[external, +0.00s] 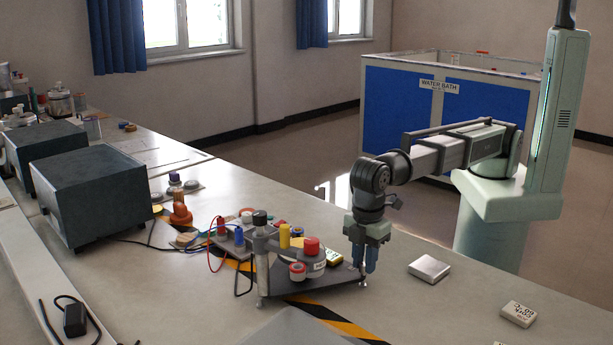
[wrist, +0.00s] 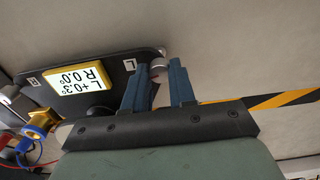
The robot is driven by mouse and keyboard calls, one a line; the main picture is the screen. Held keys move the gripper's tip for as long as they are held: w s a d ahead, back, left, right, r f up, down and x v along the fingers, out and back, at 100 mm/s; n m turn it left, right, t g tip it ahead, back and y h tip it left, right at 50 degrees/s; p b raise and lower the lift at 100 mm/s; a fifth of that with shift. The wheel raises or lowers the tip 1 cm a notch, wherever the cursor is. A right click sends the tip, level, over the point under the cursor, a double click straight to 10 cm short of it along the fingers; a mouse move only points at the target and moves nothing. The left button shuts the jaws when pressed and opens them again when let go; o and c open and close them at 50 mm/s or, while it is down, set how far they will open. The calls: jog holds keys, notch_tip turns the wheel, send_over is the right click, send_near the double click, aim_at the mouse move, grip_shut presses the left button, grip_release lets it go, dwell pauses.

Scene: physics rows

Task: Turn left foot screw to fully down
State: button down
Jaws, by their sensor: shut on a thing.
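The left foot screw (wrist: 157,58) is a small silver knob at the corner of the dark base plate (wrist: 112,66), beside a white "L" label. My gripper (wrist: 160,72) is shut on it, with blue fingers on either side. In the external view my gripper (external: 365,270) points down at the plate's right corner and hides the screw. The yellow display (wrist: 80,78) appears upside down in the wrist view and reads L +0.3°, R 0.0°. Another label (wrist: 30,78) marks the plate's other corner.
A silver block (external: 430,268) and a small white meter (external: 518,314) lie to the right. Striped tape (external: 335,320) crosses the bench. Bench between gripper and silver block is clear.

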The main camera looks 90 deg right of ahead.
aim_at(364, 264)
jog(key=m, duration=0.4)
jog(key=shift+m, duration=0.3)
jog(key=m, duration=0.3)
jog(key=shift+m, duration=0.4)
jog(key=m, duration=0.6)
jog(key=shift+m, duration=0.4)
jog(key=c, duration=0.9)
grip_release()
notch_tip(364, 264, up, 14)
jog(key=shift+f, duration=0.1)
